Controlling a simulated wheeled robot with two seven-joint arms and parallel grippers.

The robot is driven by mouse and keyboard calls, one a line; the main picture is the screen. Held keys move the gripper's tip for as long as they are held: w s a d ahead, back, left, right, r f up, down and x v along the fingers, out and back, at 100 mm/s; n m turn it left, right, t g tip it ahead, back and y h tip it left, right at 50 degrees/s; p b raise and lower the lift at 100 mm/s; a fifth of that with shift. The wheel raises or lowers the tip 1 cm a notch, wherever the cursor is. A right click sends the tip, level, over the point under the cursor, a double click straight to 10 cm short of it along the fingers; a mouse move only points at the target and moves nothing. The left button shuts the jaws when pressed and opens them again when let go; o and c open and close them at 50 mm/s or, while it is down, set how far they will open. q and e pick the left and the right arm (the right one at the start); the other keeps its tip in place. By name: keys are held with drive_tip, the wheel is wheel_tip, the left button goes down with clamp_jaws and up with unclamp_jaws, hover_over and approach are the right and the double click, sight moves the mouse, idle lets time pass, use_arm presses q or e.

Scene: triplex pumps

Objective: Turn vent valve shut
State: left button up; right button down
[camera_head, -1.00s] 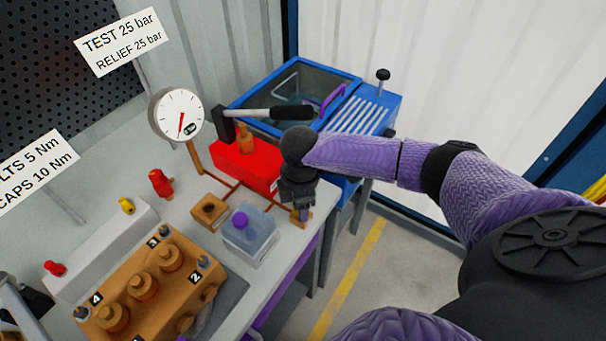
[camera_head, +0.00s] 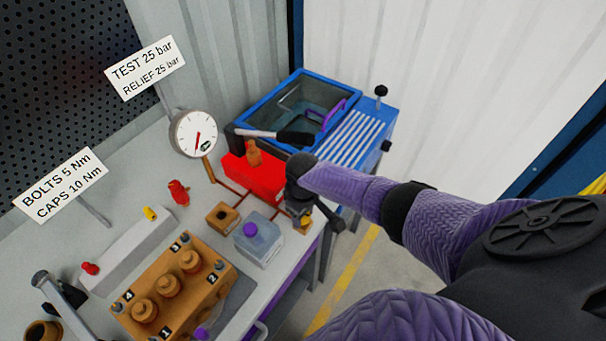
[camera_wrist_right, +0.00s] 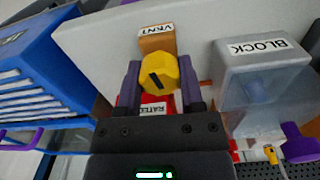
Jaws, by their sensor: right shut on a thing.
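The vent valve shows in the right wrist view as a yellow knob (camera_wrist_right: 158,72) with a dark slot on a brass body (camera_wrist_right: 155,40) labelled VENT. My right gripper (camera_wrist_right: 160,85) has its two purple fingers on either side of the knob and is shut on it. In the head view my right gripper (camera_head: 300,210) points down at the bench's right edge. It hides the knob there, and only a bit of the brass valve body (camera_head: 305,228) shows. My left gripper is not in view.
Beside the valve stand a clear block with a purple knob (camera_head: 259,240) and a red pump box (camera_head: 255,178) with a lever (camera_head: 285,136). A pressure gauge (camera_head: 194,133) stands behind. A blue tank (camera_head: 300,100) is at the back. The brass pump block (camera_head: 170,285) is front left.

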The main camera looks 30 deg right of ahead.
drive_tip(key=shift+m+p, duration=0.4)
drive_tip(key=shift+m, duration=0.6)
drive_tip(key=shift+c, duration=1.1)
unclamp_jaws()
wheel_tip(320, 180, up, 9)
drive_tip(key=p, duration=0.5)
drive_tip(key=shift+r, duration=0.55)
